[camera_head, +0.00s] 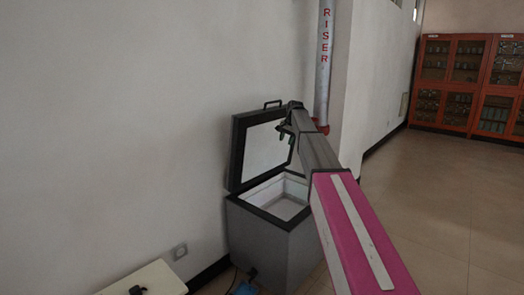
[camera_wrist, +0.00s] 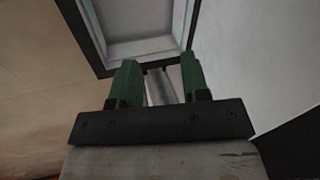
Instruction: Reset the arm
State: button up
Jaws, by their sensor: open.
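My arm reaches forward across the head view, with its pink link at the lower right. My gripper (camera_head: 287,137) is at the far end, in front of the raised lid of a grey chest-like box. In the wrist view my gripper (camera_wrist: 158,75) shows two green fingers apart, with nothing held between them. The box (camera_head: 268,245) stands against the wall with its lid (camera_head: 238,150) open and upright. Its pale inside looks empty where I can see it. The box's dark rim (camera_wrist: 88,38) also shows beyond the fingers in the wrist view.
A pale surface (camera_head: 155,279) with a small dark item is at the lower left. Orange cabinets (camera_head: 445,85) stand at the far right. The floor (camera_head: 440,190) on the right is clear.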

jog(key=s+d+f+n+g+h, duration=0.1)
jog(key=s+d+f+n, duration=0.1)
jog(key=s+f, duration=1)
jog(key=s+d+f+n, duration=0.1)
jog(key=s+d+f, duration=0.1)
jog(key=s+f, duration=1.05)
jog(key=s+f+n, duration=0.1)
jog(key=s+f, duration=0.2)
jog(key=s, duration=0.4)
jog(key=s+d+f+n+h, duration=0.1)
jog(key=s+f, duration=0.2)
jog(key=s, duration=0.5)
jog(key=s+d+f+n+g, duration=0.1)
jog(key=s+f, duration=0.3)
jog(key=s, duration=0.4)
jog(key=shift+s, duration=0.15)
